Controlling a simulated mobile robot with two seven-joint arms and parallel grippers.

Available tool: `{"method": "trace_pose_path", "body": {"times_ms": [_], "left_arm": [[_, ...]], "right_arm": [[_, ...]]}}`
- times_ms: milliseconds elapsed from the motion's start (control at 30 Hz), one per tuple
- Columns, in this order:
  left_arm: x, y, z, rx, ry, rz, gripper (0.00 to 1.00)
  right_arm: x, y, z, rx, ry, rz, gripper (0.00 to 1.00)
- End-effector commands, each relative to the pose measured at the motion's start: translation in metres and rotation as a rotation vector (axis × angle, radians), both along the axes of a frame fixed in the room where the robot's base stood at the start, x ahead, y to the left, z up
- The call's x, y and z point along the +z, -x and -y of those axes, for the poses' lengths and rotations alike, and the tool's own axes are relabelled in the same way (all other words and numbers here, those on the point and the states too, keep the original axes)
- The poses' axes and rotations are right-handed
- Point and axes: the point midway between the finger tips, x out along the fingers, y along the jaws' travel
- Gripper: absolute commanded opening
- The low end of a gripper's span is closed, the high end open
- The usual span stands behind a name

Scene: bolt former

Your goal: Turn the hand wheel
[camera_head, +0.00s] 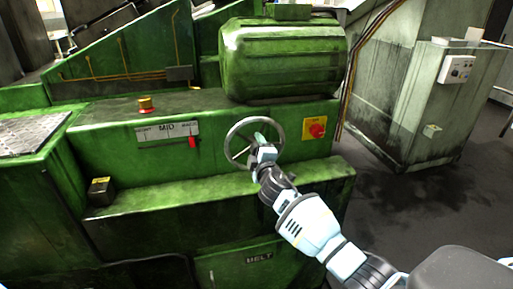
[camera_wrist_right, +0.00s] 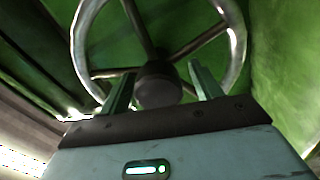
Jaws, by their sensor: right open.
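The hand wheel (camera_head: 229,137) is a grey metal ring with spokes on the front face of the green machine. It also fills the top of the right wrist view, where its round hub (camera_wrist_right: 158,91) shows. My right gripper (camera_head: 261,140) is in front of the wheel and covers its middle in the head view. In the right wrist view my right gripper (camera_wrist_right: 163,82) is open, its two fingers apart on either side of the hub. Whether the fingers touch the hub or spokes I cannot tell. My left gripper is not in view.
The green machine (camera_head: 100,150) has a motor (camera_head: 285,60) above the wheel. A red knob on a yellow plate (camera_head: 315,128) is close to the wheel's right. A slider panel (camera_head: 167,133) is to its left. A ledge (camera_head: 200,185) juts out below. The dark floor (camera_head: 430,200) at right is open.

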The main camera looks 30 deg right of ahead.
Motion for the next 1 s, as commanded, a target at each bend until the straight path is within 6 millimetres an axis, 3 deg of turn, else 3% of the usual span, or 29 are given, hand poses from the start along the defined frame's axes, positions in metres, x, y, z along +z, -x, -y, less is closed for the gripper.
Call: {"method": "trace_pose_path", "body": {"times_ms": [300, 500, 1000], "left_arm": [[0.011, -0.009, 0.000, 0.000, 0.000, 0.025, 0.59], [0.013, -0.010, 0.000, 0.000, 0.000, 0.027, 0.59], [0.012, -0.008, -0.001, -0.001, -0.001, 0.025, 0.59]], "right_arm": [[0.003, 0.043, -0.010, 0.000, -0.001, 0.002, 0.64], [0.001, 0.060, -0.014, -0.001, 0.001, 0.000, 0.64], [0.001, 0.064, -0.015, -0.002, 0.001, -0.001, 0.64]]}}
